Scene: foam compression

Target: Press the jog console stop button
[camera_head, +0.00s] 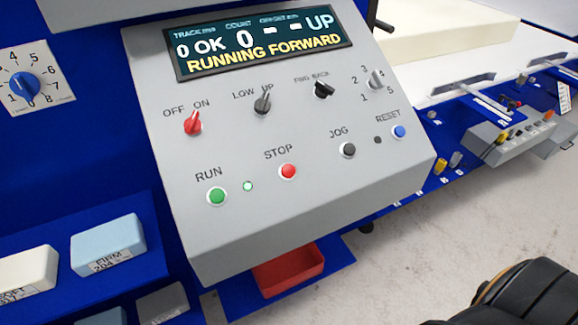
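The grey jog console (300,220) fills the middle of the view, its sloped face towards me. The red STOP button (288,171) sits on its lower row, under the label STOP. The green RUN button (216,196) is to its left, with a small green lamp (248,186) beside it. The display (262,40) reads "RUNNING FORWARD". Nothing touches or covers the STOP button. Neither gripper's fingers show in this view.
The black JOG button (348,149) and blue RESET button (399,131) lie to the right. Red OFF/ON knob (193,123) and other switches sit above. A black rounded body (535,290), probably part of my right arm, is at the lower right. Foam blocks (108,245) lie lower left.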

